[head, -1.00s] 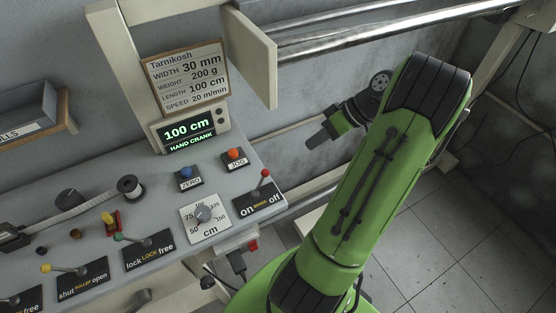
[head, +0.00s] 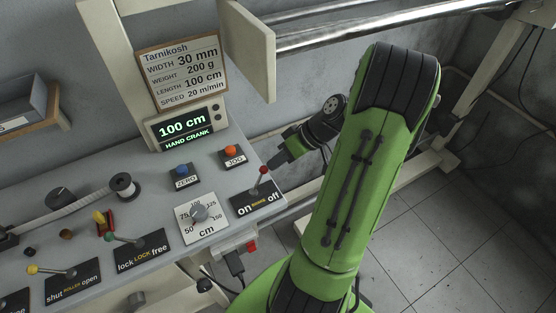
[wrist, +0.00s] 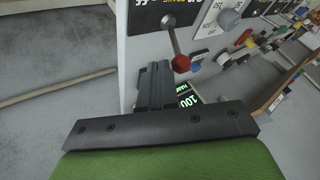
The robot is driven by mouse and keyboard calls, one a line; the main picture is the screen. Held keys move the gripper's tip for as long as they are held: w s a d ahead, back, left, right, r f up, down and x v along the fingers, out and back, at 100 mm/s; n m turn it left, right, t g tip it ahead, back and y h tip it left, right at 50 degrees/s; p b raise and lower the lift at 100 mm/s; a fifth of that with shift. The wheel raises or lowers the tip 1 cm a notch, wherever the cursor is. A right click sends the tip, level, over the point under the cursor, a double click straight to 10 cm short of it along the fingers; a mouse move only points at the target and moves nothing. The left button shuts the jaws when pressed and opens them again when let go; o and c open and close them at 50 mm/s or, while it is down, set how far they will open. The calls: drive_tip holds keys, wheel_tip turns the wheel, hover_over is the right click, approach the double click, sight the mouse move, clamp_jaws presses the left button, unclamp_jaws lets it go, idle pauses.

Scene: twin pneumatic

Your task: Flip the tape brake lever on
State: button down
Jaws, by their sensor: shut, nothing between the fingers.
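The tape brake lever (head: 262,181) has a metal stem and a red knob. It stands on a black plate marked "on BRAKE off" at the panel's right end. It leans slightly to the right, towards "off". My gripper (head: 277,163) is shut and empty, just right of the red knob. In the wrist view the shut fingers (wrist: 152,84) lie beside the red knob of the lever (wrist: 180,62), with the stem rising from the plate behind it. I cannot tell whether the fingers touch the knob.
A dial (head: 199,212) marked in cm is left of the brake plate. Blue ZERO (head: 181,172) and orange JOG (head: 231,151) buttons sit behind. The display (head: 185,126) reads 100 cm, HAND CRANK. A lock lever (head: 124,240) is further left. Floor is open to the right.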

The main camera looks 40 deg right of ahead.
drive_tip(key=shift+a+r, duration=0.1)
drive_tip(key=shift+w+a+r+h, duration=0.15)
drive_tip(key=shift+a+h, duration=0.1)
drive_tip(key=shift+h, duration=0.15)
drive_tip(key=shift+w+a+r+n+g+h+b, duration=0.15)
drive_tip(key=shift+a+r+g+h+b, duration=0.15)
drive_tip(key=shift+a+h+b, duration=0.25)
drive_tip(key=shift+w+a+r+n+g+h+b, duration=0.15)
drive_tip(key=shift+a+r+g+h+b, duration=0.1)
drive_tip(key=shift+a+h+b, duration=0.25)
drive_tip(key=w+a+n+g+h+b, duration=0.1)
drive_tip(key=w+a+h+b, duration=0.1)
drive_tip(key=a+h+b, duration=0.2)
drive_tip(key=shift+a+r+h, duration=0.45)
drive_tip(key=shift+a+h, duration=0.3)
drive_tip(key=shift+a, duration=0.7)
drive_tip(key=shift+a+g, duration=0.1)
drive_tip(key=shift+g, duration=0.15)
